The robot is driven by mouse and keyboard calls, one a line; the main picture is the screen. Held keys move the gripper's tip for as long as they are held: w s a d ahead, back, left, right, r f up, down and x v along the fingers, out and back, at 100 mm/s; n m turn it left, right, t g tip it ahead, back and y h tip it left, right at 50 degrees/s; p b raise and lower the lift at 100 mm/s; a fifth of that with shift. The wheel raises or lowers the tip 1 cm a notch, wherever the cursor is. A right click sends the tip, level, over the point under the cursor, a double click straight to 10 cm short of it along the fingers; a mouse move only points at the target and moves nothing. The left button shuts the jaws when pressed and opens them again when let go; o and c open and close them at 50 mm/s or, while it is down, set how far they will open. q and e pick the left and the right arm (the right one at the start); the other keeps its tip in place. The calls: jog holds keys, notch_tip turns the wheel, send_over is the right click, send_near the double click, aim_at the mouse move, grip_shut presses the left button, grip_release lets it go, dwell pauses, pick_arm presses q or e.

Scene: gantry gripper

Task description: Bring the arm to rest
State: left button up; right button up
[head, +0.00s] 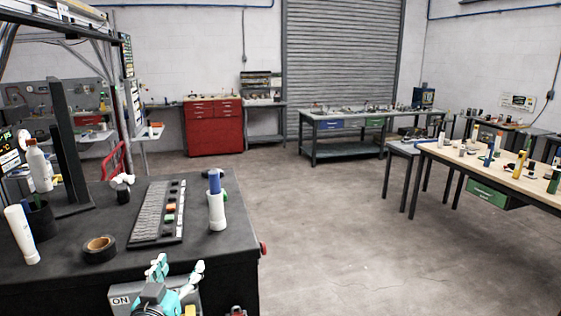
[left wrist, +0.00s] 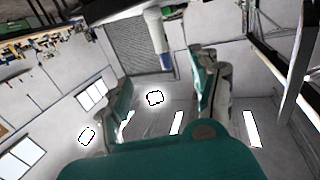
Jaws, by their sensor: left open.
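My left gripper (head: 179,267) is at the bottom of the head view, in front of the near edge of the black workbench (head: 110,205). Its two teal and grey fingers stand apart and nothing is between them. My right gripper is not in view.
The bench holds a keypad-like panel (head: 160,212), a black tape roll (head: 98,249), a white cylinder (head: 22,236) and a bottle (head: 39,166). Open concrete floor (head: 330,235) lies to the right. A wooden-topped table (head: 500,178) with several small items stands at the right.

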pick_arm(q)
jog(key=s+f+g, duration=1)
jog(key=s+f, duration=0.9)
jog(key=f, duration=0.3)
jog(key=s+f+m+g, duration=0.2)
jog(key=s+f+g, duration=0.2)
jog(key=s, duration=0.7)
notch_tip(320, 180, down, 28)
jog(key=g+b, duration=0.1)
jog(key=b, duration=0.2)
jog(key=s+a+f+g+b, duration=0.1)
jog(key=s+a+f+b, duration=0.1)
jog(key=s+f, duration=1.5)
notch_tip(320, 180, down, 3)
jog(key=shift+a+f+y+b, duration=0.15)
jog(key=shift+a+y+b, duration=0.15)
jog(key=shift+b, duration=0.1)
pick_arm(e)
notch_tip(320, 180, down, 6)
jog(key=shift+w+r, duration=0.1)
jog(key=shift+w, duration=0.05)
